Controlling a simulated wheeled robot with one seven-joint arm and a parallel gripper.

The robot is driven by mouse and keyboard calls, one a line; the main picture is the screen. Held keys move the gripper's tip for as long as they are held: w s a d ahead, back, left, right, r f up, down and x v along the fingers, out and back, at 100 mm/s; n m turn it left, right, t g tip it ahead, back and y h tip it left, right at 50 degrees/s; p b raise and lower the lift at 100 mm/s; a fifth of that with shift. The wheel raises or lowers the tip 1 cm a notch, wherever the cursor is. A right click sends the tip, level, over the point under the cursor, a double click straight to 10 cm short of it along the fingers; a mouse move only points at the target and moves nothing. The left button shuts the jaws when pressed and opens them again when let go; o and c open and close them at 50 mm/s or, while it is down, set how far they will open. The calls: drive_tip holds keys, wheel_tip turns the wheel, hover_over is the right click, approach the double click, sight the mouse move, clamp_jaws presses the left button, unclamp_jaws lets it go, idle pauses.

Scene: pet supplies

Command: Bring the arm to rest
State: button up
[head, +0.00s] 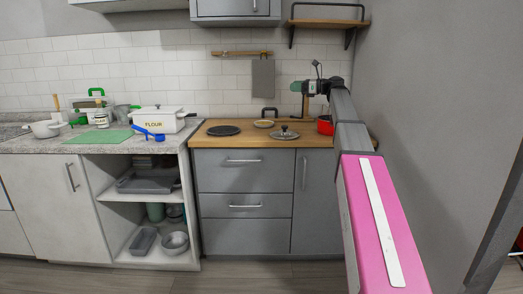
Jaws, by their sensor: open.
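My arm reaches from the lower right of the head view up toward the counter by the right wall. My gripper (303,88) is at its far end, small in the picture, above the right part of the wooden counter (220,140). It is open. Green shows at its tip, too small to make out well. A red pot (325,125) stands below it, partly hidden by my arm.
A glass lid (284,133), a small dish (263,123) and a black round plate (223,130) lie on the wooden counter. A wall shelf (328,23) is above; the right wall is close.

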drive_tip(key=s+a+f+n+h, duration=0.1)
drive_tip(key=s+f+n+h, duration=0.3)
drive_tip(key=f, duration=0.9)
drive_tip(key=s+a+f+n+g+h, duration=0.1)
drive_tip(key=s+f, duration=0.4)
drive_tip(key=f, duration=0.7)
drive_tip(key=s+a+f+n+h, duration=0.1)
drive_tip(key=s+f+n+h, duration=0.3)
drive_tip(key=f, duration=0.9)
drive_tip(key=s+d+f+n+g+h, duration=0.1)
drive_tip(key=s+d+f+n+h, duration=0.1)
drive_tip(key=s+f+n, duration=0.2)
drive_tip(key=s+d+f+n+g+h, duration=0.1)
drive_tip(key=s+d+f+n+h, duration=0.1)
drive_tip(key=s+f, duration=0.9)
drive_tip(key=s+d+f+n+g+h, duration=0.1)
drive_tip(key=s+f+n+h, duration=0.3)
drive_tip(key=s+f, duration=0.4)
drive_tip(key=s+d+n, duration=0.1)
drive_tip(key=s, duration=0.1)
drive_tip(key=shift+s+d+n+g, duration=0.15)
drive_tip(key=shift+s+n+g, duration=0.25)
